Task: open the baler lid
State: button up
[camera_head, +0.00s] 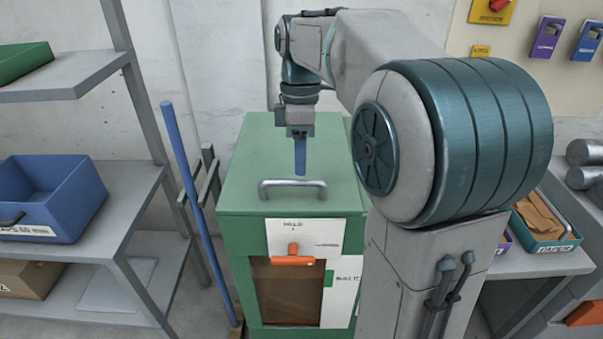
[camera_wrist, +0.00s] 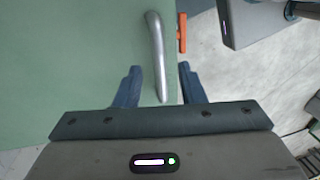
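The baler (camera_head: 240,240) is a green box with a flat green lid (camera_head: 250,160), which lies shut on top. A grey bar handle (camera_head: 292,184) is fixed on the lid near its front edge. My gripper (camera_head: 300,170) points down above the lid, at the handle in the head view. In the wrist view my gripper (camera_wrist: 155,85) has its two blue fingers spread apart. The grey handle (camera_wrist: 157,50) shows between and beyond the fingertips, and the green lid (camera_wrist: 70,60) fills the left side. Whether the fingers touch the handle cannot be told.
An orange latch handle (camera_head: 293,258) sits on the baler's front, above a dark window. A shelf rack (camera_head: 100,180) with a blue bin (camera_head: 60,195) and a blue pole (camera_head: 185,160) stand at the left. A bench with a teal tray (camera_head: 550,240) is at the right.

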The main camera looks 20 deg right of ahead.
jog(key=shift+s+a+f, duration=0.1)
jog(key=shift+s+f, duration=0.05)
jog(key=shift+f, duration=0.7)
jog(key=shift+s+f, duration=0.15)
jog(key=shift+f, duration=0.65)
